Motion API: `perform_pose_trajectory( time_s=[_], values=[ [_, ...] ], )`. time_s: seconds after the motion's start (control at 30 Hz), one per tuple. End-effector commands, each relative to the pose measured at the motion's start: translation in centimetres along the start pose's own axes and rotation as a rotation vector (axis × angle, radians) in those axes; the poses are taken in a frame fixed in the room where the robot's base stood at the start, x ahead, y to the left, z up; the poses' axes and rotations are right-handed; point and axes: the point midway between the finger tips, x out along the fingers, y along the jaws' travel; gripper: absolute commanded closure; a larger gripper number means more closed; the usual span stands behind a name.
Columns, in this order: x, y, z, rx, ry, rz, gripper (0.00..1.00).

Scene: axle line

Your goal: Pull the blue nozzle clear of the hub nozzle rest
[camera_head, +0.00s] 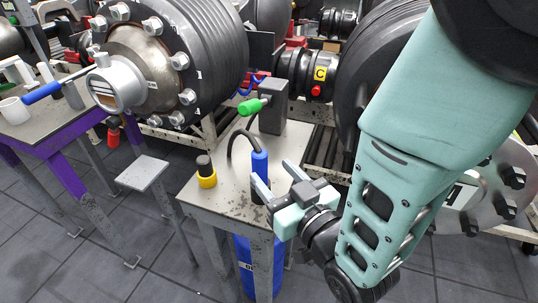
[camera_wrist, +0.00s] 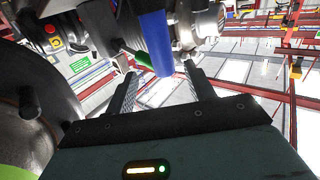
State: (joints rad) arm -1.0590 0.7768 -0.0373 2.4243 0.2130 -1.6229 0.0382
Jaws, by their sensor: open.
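The blue nozzle (camera_head: 260,164) stands upright at the front of the small grey table, with a black hose (camera_head: 238,138) curving from its top. Its lower end goes down behind my near finger, and the rest that holds it is mostly hidden there. My gripper (camera_head: 273,173) is open, its two fingers reaching toward the nozzle from the right. In the wrist view the blue nozzle (camera_wrist: 156,42) lies ahead, between the lines of my open fingers (camera_wrist: 160,72). I see no contact between fingers and nozzle.
A grey post with a green handle (camera_head: 251,106) stands behind the nozzle on the grey table (camera_head: 222,192). A yellow-and-black knob (camera_head: 206,173) is to its left. A large bolted hub (camera_head: 140,65) looms at the back left. A blue cylinder (camera_head: 262,265) stands below the table.

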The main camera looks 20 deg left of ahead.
Motion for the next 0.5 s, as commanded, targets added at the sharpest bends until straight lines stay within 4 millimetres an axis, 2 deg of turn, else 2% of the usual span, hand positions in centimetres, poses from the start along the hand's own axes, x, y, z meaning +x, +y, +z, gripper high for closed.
perform_pose_trajectory(
  time_s=[0.13, 0.33, 0.5],
  values=[
    [1.2, -0.1, -0.2, -0.001, 0.001, 0.0, 0.46],
    [4.2, -0.4, 0.0, -0.001, 0.001, 0.0, 0.46],
    [5.3, -0.4, 0.2, -0.001, 0.0, 0.0, 0.46]
  ],
)
